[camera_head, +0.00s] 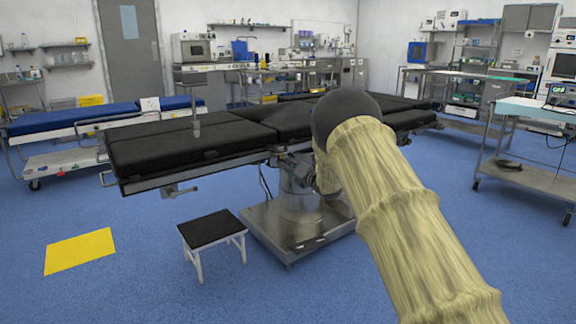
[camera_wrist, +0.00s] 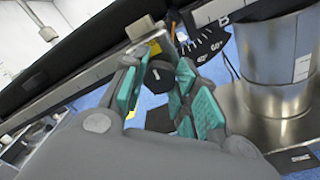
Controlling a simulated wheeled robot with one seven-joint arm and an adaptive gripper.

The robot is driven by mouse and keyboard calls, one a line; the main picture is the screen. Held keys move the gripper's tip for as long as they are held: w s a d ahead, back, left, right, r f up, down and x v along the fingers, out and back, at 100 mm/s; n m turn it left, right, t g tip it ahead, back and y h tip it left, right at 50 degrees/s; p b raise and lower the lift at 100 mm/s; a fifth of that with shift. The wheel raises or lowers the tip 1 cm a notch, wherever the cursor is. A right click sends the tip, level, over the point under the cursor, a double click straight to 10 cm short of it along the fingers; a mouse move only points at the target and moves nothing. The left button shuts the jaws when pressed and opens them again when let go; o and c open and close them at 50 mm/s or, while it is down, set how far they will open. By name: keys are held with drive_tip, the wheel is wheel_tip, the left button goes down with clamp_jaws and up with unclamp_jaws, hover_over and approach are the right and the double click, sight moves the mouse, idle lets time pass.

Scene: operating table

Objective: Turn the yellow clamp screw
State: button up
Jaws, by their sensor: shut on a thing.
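In the wrist view my gripper (camera_wrist: 160,63) is at the side rail of the operating table, its teal-padded fingers on either side of a small clamp screw. A small yellow part of the clamp screw (camera_wrist: 155,48) shows at the fingertips; most of it is hidden by the fingers. A dark knob-like part with a pale mark (camera_wrist: 160,75) shows between the fingers. My gripper is shut on the clamp screw. In the head view my sleeved arm hides the gripper and clamp screw. The operating table (camera_head: 180,148) has black pads.
The table's metal column (camera_wrist: 275,50) and base (camera_head: 275,228) are close by on the right in the wrist view. A dark angle scale (camera_wrist: 205,47) is beside the fingers. A black-topped step stool (camera_head: 211,229) stands on the floor.

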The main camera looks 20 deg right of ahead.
drive_tip(key=m+p, duration=0.4)
drive_tip(key=shift+d+r, duration=0.15)
drive_tip(key=shift+r, duration=0.05)
drive_tip(key=m+p, duration=0.4)
drive_tip(key=m, duration=0.1)
drive_tip(key=shift+m, duration=0.3)
drive_tip(key=m+p, duration=0.3)
drive_tip(key=m, duration=0.2)
drive_tip(key=shift+f+p, duration=0.1)
drive_tip(key=shift+p, duration=0.3)
drive_tip(key=shift+s+a+f+m+p, duration=0.15)
drive_tip(key=shift+m+p, duration=0.55)
drive_tip(key=shift+m, duration=3.35)
drive_tip(key=shift+w+f+m+p, duration=0.1)
drive_tip(key=shift+m+p, duration=0.65)
drive_tip(key=shift+m, duration=3.35)
drive_tip(key=shift+s+a+f+m+p, duration=0.15)
drive_tip(key=shift+m+p, duration=0.55)
drive_tip(key=shift+m, duration=3.35)
drive_tip(key=shift+d, duration=0.1)
drive_tip(key=o, duration=0.8)
drive_tip(key=shift+o, duration=1.1)
drive_tip(key=shift+w+r, duration=0.1)
